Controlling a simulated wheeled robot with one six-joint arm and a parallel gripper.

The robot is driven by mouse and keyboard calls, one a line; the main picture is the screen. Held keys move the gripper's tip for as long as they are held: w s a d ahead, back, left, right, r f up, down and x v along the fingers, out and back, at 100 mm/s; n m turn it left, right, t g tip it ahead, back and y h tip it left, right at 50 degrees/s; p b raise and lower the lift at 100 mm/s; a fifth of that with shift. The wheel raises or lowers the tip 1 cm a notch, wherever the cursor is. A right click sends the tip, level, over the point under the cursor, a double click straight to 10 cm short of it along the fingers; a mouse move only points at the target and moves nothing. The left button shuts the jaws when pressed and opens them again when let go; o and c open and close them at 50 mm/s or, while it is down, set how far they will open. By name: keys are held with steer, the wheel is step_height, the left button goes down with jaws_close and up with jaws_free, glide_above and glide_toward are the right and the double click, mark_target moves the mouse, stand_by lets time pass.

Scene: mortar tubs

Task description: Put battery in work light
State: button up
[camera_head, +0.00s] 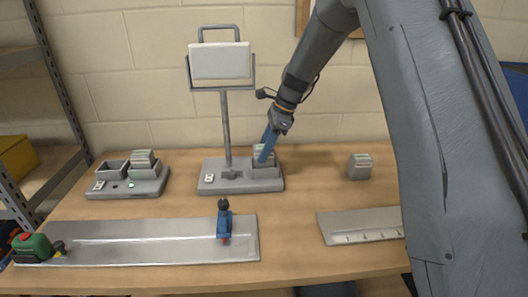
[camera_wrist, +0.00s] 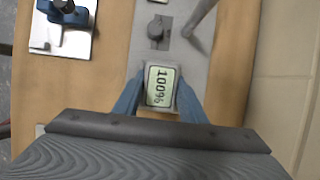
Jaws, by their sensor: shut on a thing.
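The work light (camera_head: 228,177) stands at the middle back of the table, its white lamp panel (camera_head: 221,61) upright on a post. A battery (camera_head: 263,152) sits at the socket (camera_head: 266,171) on the right end of the light's base. My gripper (camera_head: 267,150) is shut on this battery, with its blue fingers pointing down at the socket. In the wrist view the battery (camera_wrist: 161,86) lies between the two fingers and its display reads 100%. How deep it sits in the socket cannot be told.
A charger (camera_head: 128,185) at the left has one empty bay and one bay with a battery (camera_head: 143,158). Another battery (camera_head: 360,166) stands alone at the right.

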steer(key=shift+f, duration=0.6)
steer(key=shift+f, duration=0.1)
steer(key=o, duration=1.4)
steer(key=b+v, duration=0.3)
steer(key=v, duration=0.9)
steer(key=s+d+f+n+h, duration=0.1)
steer(key=s+d+f+n, duration=0.2)
steer(key=s+n, duration=0.3)
steer(key=s+d+f+n+h, duration=0.2)
steer(key=s+f+n, duration=0.4)
steer(key=s, duration=0.8)
steer(key=s+d+f+n+t+h, duration=0.1)
steer(key=s+d+f+n, duration=0.3)
steer(key=s, duration=0.6)
steer(key=shift+s+d+f+n, duration=0.1)
steer(key=shift+s+f+n, duration=0.15)
steer(key=shift+n, duration=0.25)
steer(key=shift+s+f+n, duration=0.1)
steer(key=shift+f+n, duration=0.2)
steer(key=shift+n, duration=0.2)
